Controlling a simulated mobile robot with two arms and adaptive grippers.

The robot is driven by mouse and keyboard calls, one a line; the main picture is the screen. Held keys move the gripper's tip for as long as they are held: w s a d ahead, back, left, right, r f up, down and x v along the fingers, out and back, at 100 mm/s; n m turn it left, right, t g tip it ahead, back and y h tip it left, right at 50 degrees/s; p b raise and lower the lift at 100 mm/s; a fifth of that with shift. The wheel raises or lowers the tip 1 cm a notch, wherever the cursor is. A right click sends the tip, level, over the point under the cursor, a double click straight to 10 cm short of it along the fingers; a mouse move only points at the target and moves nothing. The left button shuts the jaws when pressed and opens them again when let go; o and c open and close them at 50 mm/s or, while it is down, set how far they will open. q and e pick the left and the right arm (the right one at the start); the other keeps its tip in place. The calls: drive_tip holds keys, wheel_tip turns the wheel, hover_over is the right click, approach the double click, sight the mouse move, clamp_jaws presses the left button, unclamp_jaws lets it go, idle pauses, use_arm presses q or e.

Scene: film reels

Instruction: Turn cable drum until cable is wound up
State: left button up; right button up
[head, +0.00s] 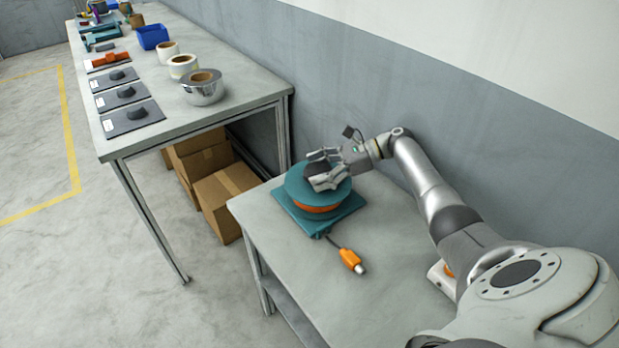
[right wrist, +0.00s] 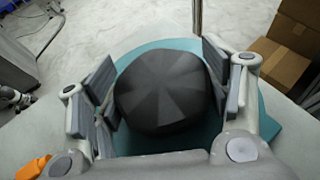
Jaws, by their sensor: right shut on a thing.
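The cable drum (head: 300,192) is a teal reel with orange cable wound on it, on a teal base plate (head: 337,218) on the near table. A short dark cable end with an orange plug (head: 350,259) lies on the table in front of the drum. A dark faceted knob (right wrist: 165,92) sits on top of the drum. My right gripper (head: 326,170) is over the drum top with its fingers on either side of the knob, shut on it. In the right wrist view the fingers stand left and right of the knob. My left gripper is not in view.
The near table (head: 385,290) is mostly clear around the drum. A grey wall (head: 450,130) runs close behind. A long bench (head: 235,92) with tape rolls, dark mats and a blue bin (head: 152,37) stands at the left. Cardboard boxes (head: 226,197) are beneath it.

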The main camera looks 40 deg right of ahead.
drive_tip(key=shift+g, duration=0.3)
drive_tip(key=o, duration=1.5)
wheel_tip(320, 180, up, 10)
drive_tip(key=shift+f, duration=0.1)
